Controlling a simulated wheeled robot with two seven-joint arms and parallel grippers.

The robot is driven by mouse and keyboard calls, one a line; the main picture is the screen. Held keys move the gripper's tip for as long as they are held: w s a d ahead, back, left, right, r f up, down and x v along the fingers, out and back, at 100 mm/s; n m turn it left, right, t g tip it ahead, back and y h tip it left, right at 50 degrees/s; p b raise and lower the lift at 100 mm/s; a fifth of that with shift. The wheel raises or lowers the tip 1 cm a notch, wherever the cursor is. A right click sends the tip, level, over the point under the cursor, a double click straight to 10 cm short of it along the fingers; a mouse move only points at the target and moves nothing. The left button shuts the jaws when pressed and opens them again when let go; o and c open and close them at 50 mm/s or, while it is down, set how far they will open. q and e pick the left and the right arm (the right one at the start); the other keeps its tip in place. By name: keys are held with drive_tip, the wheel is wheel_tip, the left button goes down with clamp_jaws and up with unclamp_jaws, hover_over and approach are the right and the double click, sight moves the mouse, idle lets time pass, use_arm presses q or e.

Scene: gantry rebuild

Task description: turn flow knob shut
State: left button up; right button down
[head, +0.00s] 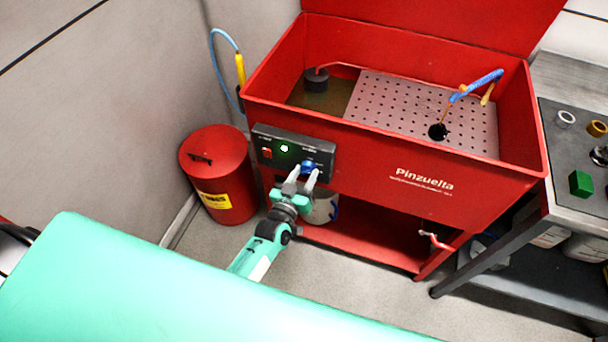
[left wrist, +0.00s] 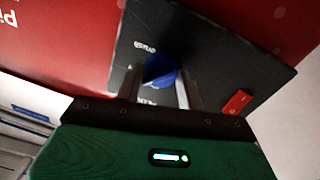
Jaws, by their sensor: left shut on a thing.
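The blue flow knob (head: 309,167) sits on the dark control panel (head: 276,149) on the front of the red parts washer (head: 370,175). My left gripper (head: 304,178) reaches up to the panel and is shut on the knob. In the left wrist view the blue knob (left wrist: 159,70) shows between the two fingers of the left gripper (left wrist: 160,88), against the black panel (left wrist: 205,55). The fingers and the gripper body hide part of the panel lettering. My right gripper does not show.
A red waste can (head: 218,175) stands left of the washer. A metal bench (head: 570,100) with small parts stands at the right. A red valve handle (head: 435,240) is low on the washer.

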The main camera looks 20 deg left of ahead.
use_arm(q)
drive_tip(key=shift+n, duration=1)
drive_tip(key=shift+f+n, duration=0.1)
drive_tip(key=shift+n, duration=0.8)
drive_tip(key=n+b, duration=0.1)
drive_tip(key=n, duration=0.1)
drive_tip(key=shift+n, duration=0.3)
drive_tip(key=shift+n+t+y, duration=0.3)
drive_tip(key=shift+n, duration=1.2)
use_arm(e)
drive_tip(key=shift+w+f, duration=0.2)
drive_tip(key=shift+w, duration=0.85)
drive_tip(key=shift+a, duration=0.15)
